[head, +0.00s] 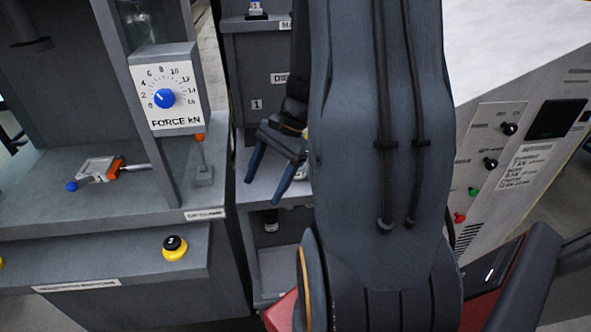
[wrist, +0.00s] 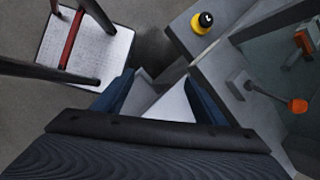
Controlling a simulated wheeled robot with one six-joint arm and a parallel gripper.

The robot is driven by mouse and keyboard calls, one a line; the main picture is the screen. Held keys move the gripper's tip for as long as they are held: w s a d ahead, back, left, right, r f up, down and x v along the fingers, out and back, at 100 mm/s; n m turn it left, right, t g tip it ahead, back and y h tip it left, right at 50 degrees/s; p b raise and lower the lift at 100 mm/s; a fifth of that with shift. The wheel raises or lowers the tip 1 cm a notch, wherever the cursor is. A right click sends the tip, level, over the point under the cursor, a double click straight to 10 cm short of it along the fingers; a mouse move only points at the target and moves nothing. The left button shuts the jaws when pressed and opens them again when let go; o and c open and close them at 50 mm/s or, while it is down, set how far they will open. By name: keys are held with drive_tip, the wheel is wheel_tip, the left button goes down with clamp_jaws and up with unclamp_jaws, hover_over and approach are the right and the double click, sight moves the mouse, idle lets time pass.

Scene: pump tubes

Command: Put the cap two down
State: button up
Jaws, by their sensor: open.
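My gripper (head: 261,193) hangs in the head view over the narrow grey bench between the force machine and my arm. Its two blue-lined fingers are apart, with nothing seen between them. In the wrist view the open gripper (wrist: 157,76) has grey surfaces and a pale patch beyond its fingers. I cannot make out cap two for certain in either view. A small pale and yellow object (head: 303,170) shows partly behind the gripper, mostly hidden by my arm. A small dark cylinder (head: 271,220) with a pale base stands on the lower shelf.
A force dial box (head: 166,90) and an orange-tipped lever (head: 200,153) stand on the left machine. Its yellow-and-black button (head: 174,247) is on the front. A control cabinet (head: 510,150) is at right. A white-topped stand (wrist: 90,45) is at upper left in the wrist view.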

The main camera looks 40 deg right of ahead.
drive_tip(key=d+m+t, duration=0.2)
drive_tip(key=d+m, duration=0.1)
drive_tip(key=d, duration=0.1)
drive_tip(key=w+d+m+t+y, duration=0.1)
drive_tip(key=d+m+t, duration=0.1)
drive_tip(key=d, duration=0.3)
drive_tip(key=w+d+m+t+p, duration=0.1)
drive_tip(key=d+m, duration=0.3)
drive_tip(key=d, duration=0.1)
drive_tip(key=shift+d+f+m+t+y, duration=0.2)
drive_tip(key=shift+m+t+y, duration=0.2)
drive_tip(key=d+m, duration=0.1)
drive_tip(key=s+d+m+t, duration=0.1)
drive_tip(key=d, duration=0.1)
drive_tip(key=d+f+m+t+h, duration=0.1)
drive_tip(key=d, duration=0.1)
drive_tip(key=shift+s+f, duration=0.1)
drive_tip(key=shift+s, duration=0.25)
drive_tip(key=shift+d+f, duration=0.1)
drive_tip(key=p+x, duration=0.1)
drive_tip(key=x, duration=0.2)
drive_tip(key=p+x, duration=0.2)
drive_tip(key=x, duration=0.1)
drive_tip(key=shift+w+a, duration=0.35)
drive_tip(key=shift+w+a+f+p, duration=0.2)
drive_tip(key=shift+w+a+p, duration=0.1)
drive_tip(key=shift+w, duration=0.1)
drive_tip(key=shift+d, duration=0.1)
drive_tip(key=c, duration=1.5)
drive_tip(key=shift+r, duration=0.1)
